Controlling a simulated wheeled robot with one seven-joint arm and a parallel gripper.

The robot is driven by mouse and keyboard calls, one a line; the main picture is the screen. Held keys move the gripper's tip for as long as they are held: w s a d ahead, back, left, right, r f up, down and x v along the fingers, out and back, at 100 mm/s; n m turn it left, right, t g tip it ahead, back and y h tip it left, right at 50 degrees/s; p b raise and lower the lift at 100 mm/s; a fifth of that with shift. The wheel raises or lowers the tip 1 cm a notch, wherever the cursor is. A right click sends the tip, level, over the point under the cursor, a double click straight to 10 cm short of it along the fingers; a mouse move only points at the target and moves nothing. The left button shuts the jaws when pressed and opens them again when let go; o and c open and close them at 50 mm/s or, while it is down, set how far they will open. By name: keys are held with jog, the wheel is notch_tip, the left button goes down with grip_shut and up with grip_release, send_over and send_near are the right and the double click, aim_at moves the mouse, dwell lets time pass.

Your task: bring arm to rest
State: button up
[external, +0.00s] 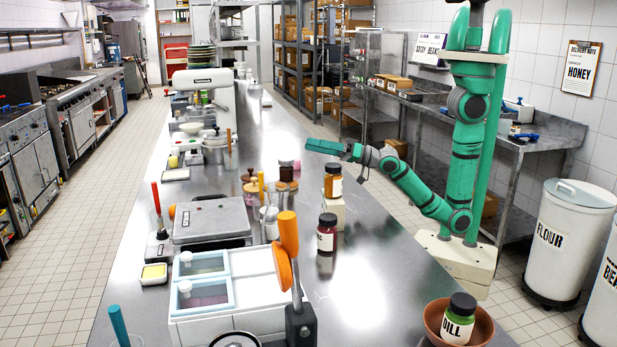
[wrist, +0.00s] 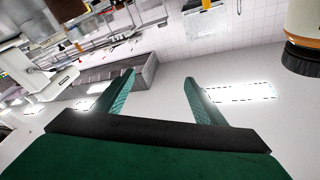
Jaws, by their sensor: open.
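My green arm stands at the right side of the long steel counter (external: 365,270) in the external view. Its forearm reaches left over the counter edge. My gripper (external: 335,150) is above the counter, behind the jars. In the wrist view my gripper (wrist: 160,85) has its two green fingers apart with nothing between them.
An orange-filled jar (external: 333,185) stands on a white block, near a dark red jar (external: 327,238). A dill jar (external: 459,322) sits in a brown bowl at the front right. A flour bin (external: 567,240) is on the floor at right. The counter's right strip is mostly clear.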

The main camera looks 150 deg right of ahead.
jog(key=w+a+f+n+t+y, duration=0.15)
jog(key=a+t, duration=0.25)
jog(key=a, duration=0.4)
jog(key=w+a+n+t+y, duration=0.2)
jog(key=a+n+t+y, duration=0.1)
jog(key=a, duration=0.4)
jog(key=w+a+f+n+t+y, duration=0.15)
jog(key=a+t, duration=0.25)
jog(key=a, duration=0.4)
jog(key=s+a+f+n+g+y, duration=0.1)
jog(key=s+a+f+n+y, duration=0.15)
jog(key=a+f, duration=0.35)
jog(key=s+a+f+n+y, duration=0.2)
jog(key=a+f+n+y, duration=0.15)
jog(key=a+f, duration=0.2)
jog(key=s+a+f+n+g+y, duration=0.2)
jog(key=s+a+f+n+y, duration=0.1)
jog(key=s, duration=0.4)
jog(key=s+a+f+n+g+y, duration=0.2)
jog(key=s+a+f, duration=0.3)
jog(key=s, duration=0.1)
jog(key=shift+s+a+f+n+y, duration=0.35)
jog(key=shift+n+y, duration=0.05)
